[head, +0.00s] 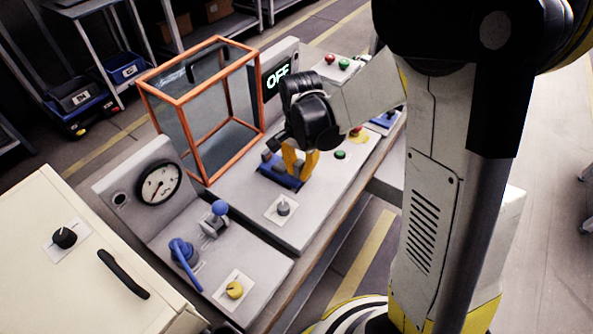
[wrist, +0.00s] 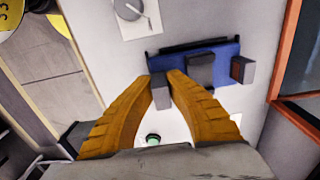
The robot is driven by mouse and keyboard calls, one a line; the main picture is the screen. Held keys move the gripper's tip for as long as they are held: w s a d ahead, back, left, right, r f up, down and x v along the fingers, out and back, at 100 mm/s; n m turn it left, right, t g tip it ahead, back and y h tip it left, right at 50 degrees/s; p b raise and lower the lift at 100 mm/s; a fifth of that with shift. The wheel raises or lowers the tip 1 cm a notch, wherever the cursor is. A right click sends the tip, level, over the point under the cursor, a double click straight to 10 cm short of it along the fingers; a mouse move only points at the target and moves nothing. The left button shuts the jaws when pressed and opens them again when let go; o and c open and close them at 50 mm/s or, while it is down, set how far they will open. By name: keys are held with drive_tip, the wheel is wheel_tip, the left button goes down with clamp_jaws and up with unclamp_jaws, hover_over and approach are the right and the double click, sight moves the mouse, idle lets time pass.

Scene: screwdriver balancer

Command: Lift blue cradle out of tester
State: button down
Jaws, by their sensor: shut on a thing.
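The blue cradle (head: 281,176) sits at the tester's (head: 241,178) front panel, in front of the orange-framed clear box. In the wrist view the blue cradle (wrist: 228,63) is a flat blue plate with grey blocks standing on it. My gripper (head: 297,178) points down at the cradle, its yellow fingers at the cradle's right end. In the wrist view my gripper (wrist: 162,82) is shut on a grey block at the cradle's end. The gripper partly hides the cradle, and I cannot tell whether the cradle is clear of the panel.
The orange-framed box (head: 203,110) stands close behind the cradle. A display reading OFF (head: 277,77) is behind my wrist. A grey knob (head: 283,208) is in front. A gauge (head: 158,184) and blue lever (head: 183,252) stand on the panel at the left.

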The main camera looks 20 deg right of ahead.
sight(300, 164)
wheel_tip(300, 164, up, 3)
drive_tip(key=shift+s+r+p, duration=0.1)
drive_tip(key=shift+r+p, duration=0.1)
drive_tip(key=shift+p, duration=0.6)
drive_tip(key=s+d+r+p, duration=0.1)
drive_tip(key=d+r+p, duration=0.15)
drive_tip(key=d, duration=0.35)
drive_tip(key=d+r+p, duration=0.1)
drive_tip(key=d+r, duration=0.3)
drive_tip(key=d, duration=0.1)
wheel_tip(300, 164, up, 15)
drive_tip(key=p, duration=1.1)
drive_tip(key=shift+s+d, duration=0.2)
drive_tip(key=shift+d, duration=0.1)
drive_tip(key=shift+f, duration=0.15)
